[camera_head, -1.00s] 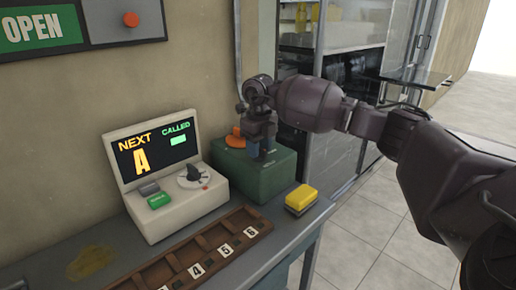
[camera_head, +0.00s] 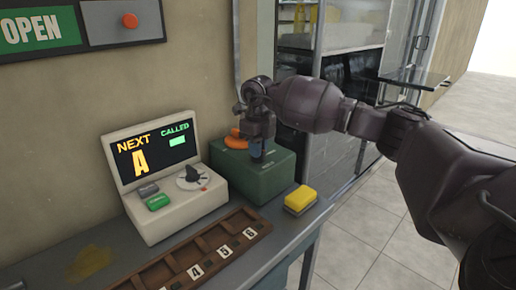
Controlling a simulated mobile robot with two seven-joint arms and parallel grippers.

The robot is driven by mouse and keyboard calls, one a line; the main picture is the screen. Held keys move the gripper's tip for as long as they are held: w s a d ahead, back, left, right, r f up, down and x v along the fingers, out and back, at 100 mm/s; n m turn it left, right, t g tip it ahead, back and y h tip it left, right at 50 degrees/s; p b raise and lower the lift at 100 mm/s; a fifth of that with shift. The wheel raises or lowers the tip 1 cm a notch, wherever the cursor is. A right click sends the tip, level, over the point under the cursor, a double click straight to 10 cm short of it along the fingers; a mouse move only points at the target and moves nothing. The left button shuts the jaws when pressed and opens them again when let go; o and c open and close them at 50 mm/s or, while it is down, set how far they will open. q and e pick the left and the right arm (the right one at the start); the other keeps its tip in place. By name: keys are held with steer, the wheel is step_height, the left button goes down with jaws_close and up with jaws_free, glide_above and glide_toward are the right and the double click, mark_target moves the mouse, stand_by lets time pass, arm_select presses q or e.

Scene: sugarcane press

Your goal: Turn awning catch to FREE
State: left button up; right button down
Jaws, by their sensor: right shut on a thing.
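A green box (camera_head: 272,178) stands on the counter, right of the ticket console, with an orange part (camera_head: 236,140) on its top at the left. My right gripper (camera_head: 257,150) points down over the top of this box and is shut on a small blue-grey piece there. The gripper hides most of that piece, and I cannot read any marking for FREE or tell which way it is turned. I cannot tell for sure that it is the awning catch. My left gripper is not in view.
The console (camera_head: 165,190) has a lit screen, buttons and a dark knob. A yellow sponge-like block (camera_head: 300,199) lies at the counter's right edge. A wooden tray (camera_head: 205,252) with number tags lies in front. Tiled floor is free at the right.

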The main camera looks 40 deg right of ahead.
steer(key=n, duration=0.5)
steer(key=shift+n, duration=0.4)
steer(key=n, duration=0.6)
steer(key=shift+b, duration=0.35)
steer(key=shift+n, duration=1)
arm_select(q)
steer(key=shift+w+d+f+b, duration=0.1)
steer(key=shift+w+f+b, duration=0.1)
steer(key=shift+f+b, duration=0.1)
arm_select(e)
steer(key=shift+n, duration=1.6)
steer(key=c, duration=1.1)
jaws_free()
steer(key=shift+c, duration=0.2)
